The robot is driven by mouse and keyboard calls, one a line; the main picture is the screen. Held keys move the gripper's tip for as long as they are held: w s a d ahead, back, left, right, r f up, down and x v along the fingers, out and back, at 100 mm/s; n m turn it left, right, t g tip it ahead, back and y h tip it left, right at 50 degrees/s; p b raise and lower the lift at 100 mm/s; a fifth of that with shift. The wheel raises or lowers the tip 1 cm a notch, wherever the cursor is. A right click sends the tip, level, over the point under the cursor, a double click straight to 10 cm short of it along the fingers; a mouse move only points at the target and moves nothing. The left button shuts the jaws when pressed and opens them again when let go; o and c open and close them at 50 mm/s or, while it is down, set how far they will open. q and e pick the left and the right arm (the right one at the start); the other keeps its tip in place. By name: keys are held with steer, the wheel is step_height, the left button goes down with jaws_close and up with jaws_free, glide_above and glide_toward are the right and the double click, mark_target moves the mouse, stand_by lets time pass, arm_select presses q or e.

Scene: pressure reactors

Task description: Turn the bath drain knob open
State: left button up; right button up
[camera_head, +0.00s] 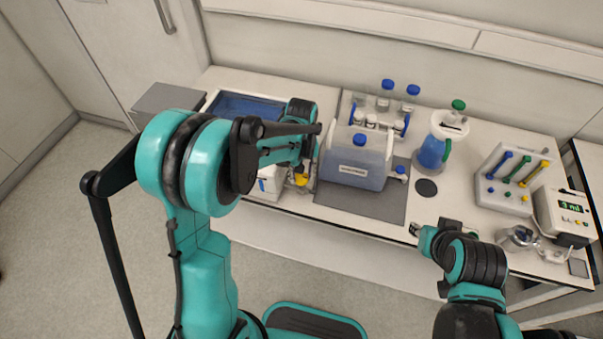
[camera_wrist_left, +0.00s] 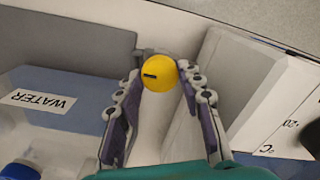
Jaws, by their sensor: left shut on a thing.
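The yellow round knob (camera_wrist_left: 160,73) has a short dark mark lying nearly level on its face. My left gripper (camera_wrist_left: 161,88) has one finger on each side of the knob and is shut on it. In the head view the yellow knob (camera_head: 301,181) shows just below my left gripper (camera_head: 303,171), between a white box (camera_head: 270,184) and the water container (camera_head: 352,178). The blue-filled bath (camera_head: 232,105) lies behind my left arm, which hides part of it. My right gripper (camera_head: 415,230) is away from the knob, near the bench's front edge; its fingers are too small to judge.
The container's WATER label (camera_wrist_left: 43,101) faces the left gripper closely on one side; the white box with a °C scale (camera_wrist_left: 280,85) is close on the other. A rack of bottles (camera_head: 386,103), a blue-filled jug (camera_head: 436,148) and a green-display device (camera_head: 565,213) stand farther right.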

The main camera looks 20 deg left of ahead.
mark_target(301, 176)
stand_by(0.3)
arm_select(q)
steer(key=o, duration=1.2)
steer(key=shift+c, duration=0.2)
steer(key=shift+r, duration=0.1)
step_height(301, 176, up, 12)
steer(key=s+a+m+t, duration=0.1)
steer(key=s+m+t, duration=0.1)
steer(key=s, duration=0.6)
steer(key=s+a+r+m+t, duration=0.1)
steer(key=s+m+t, duration=0.1)
steer(key=s+t, duration=0.3)
steer(key=s, duration=0.3)
steer(key=shift+s+a+m, duration=0.35)
steer(key=shift+m, duration=0.05)
